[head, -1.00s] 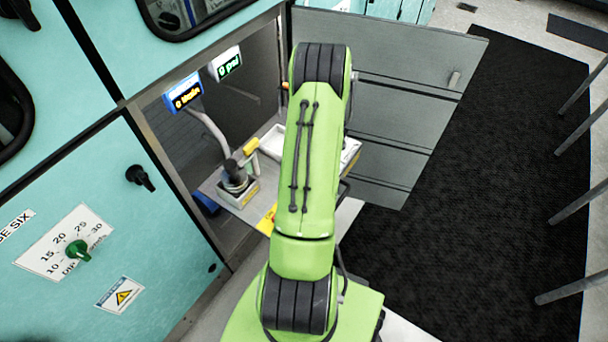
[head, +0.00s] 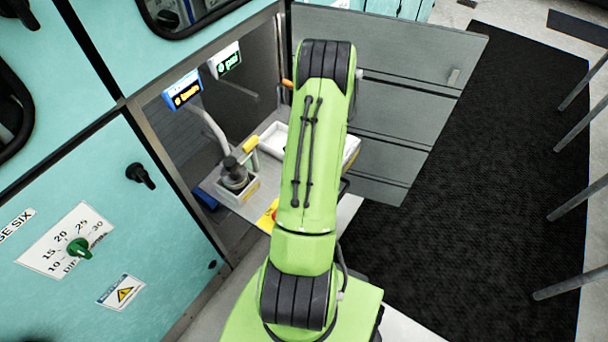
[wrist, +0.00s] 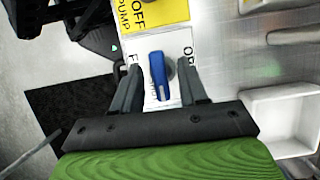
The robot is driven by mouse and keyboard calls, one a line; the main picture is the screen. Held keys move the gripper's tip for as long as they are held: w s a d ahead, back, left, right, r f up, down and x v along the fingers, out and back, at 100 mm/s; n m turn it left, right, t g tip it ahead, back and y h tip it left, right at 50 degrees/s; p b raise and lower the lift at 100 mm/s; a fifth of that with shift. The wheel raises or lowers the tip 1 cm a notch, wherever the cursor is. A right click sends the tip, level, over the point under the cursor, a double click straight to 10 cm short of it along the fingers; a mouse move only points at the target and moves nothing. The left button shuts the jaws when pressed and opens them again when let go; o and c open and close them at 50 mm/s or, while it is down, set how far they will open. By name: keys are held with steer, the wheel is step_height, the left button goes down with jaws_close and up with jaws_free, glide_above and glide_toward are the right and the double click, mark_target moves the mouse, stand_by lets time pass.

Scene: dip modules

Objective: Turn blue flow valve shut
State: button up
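The blue flow valve handle (wrist: 158,76) shows in the wrist view, on a white label with partly hidden lettering. It lies between the two fingers of my gripper (wrist: 162,82), pointing roughly along them. The fingers are spread, with a gap on each side of the handle; I cannot tell whether either touches it. In the head view my green arm hides the gripper and the blue handle.
A yellow pump label (wrist: 155,14) sits beside the valve's label. A white tray (wrist: 250,112) is at the right in the wrist view. In the head view, a dark knobbed fitting (head: 235,176) and a blue display (head: 182,91) stand in the open cabinet.

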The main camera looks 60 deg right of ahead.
steer(key=shift+r, duration=0.1)
steer(key=p+v, duration=0.4)
steer(key=v, duration=1.1)
steer(key=shift+r, duration=0.35)
steer(key=shift+d, duration=0.1)
